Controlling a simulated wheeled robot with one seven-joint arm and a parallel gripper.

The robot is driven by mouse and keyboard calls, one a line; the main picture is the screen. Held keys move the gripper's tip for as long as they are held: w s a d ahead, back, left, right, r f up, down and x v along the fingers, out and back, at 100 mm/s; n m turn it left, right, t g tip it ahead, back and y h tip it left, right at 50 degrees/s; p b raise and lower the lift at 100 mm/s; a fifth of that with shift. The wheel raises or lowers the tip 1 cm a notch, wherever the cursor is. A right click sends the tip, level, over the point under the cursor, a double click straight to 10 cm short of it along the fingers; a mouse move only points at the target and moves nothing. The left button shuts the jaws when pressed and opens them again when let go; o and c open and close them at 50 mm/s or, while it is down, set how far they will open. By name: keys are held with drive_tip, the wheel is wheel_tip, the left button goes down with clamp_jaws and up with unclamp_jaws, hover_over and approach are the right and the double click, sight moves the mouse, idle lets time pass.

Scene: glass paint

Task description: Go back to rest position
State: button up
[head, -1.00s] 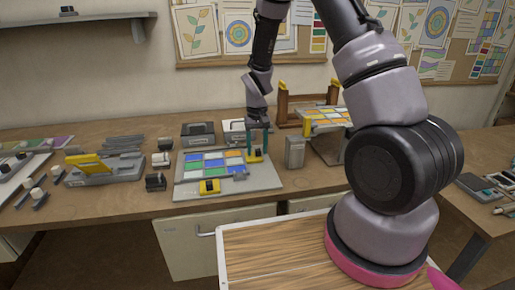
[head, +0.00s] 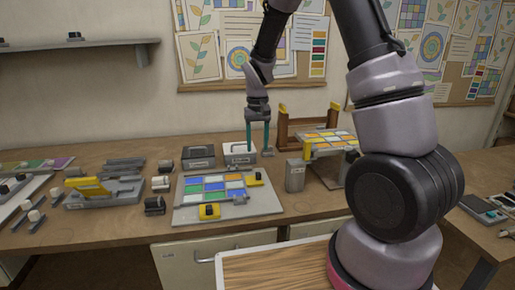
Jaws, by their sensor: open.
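My gripper (head: 258,143) is open and empty, pointing down with its teal fingers apart. It hangs above the workbench (head: 120,224), behind the board with coloured glass panes (head: 188,212). In the picture its fingers overlap the area next to the white box (head: 235,147); I cannot tell the exact gap.
A grey canister (head: 296,175) and a rack with a coloured pane sheet (head: 330,138) stand right of the board. A dark box (head: 198,157) stands behind it. A grey fixture with a yellow lever (head: 92,188) is at left. The air above the bench's left part is clear.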

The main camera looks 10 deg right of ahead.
drive_tip(key=s+d+r+m+t+y, duration=0.1)
drive_tip(key=s+d+r+t, duration=0.15)
drive_tip(key=s+r, duration=0.45)
drive_tip(key=s+d+r+m+t+y, duration=0.1)
drive_tip(key=s+d+r, duration=0.15)
drive_tip(key=r, duration=0.95)
drive_tip(key=s+d+r+m+t, duration=0.2)
drive_tip(key=s+r, duration=0.5)
drive_tip(key=s, duration=0.6)
drive_tip(key=shift+d+t, duration=0.7)
drive_tip(key=shift+t, duration=0.15)
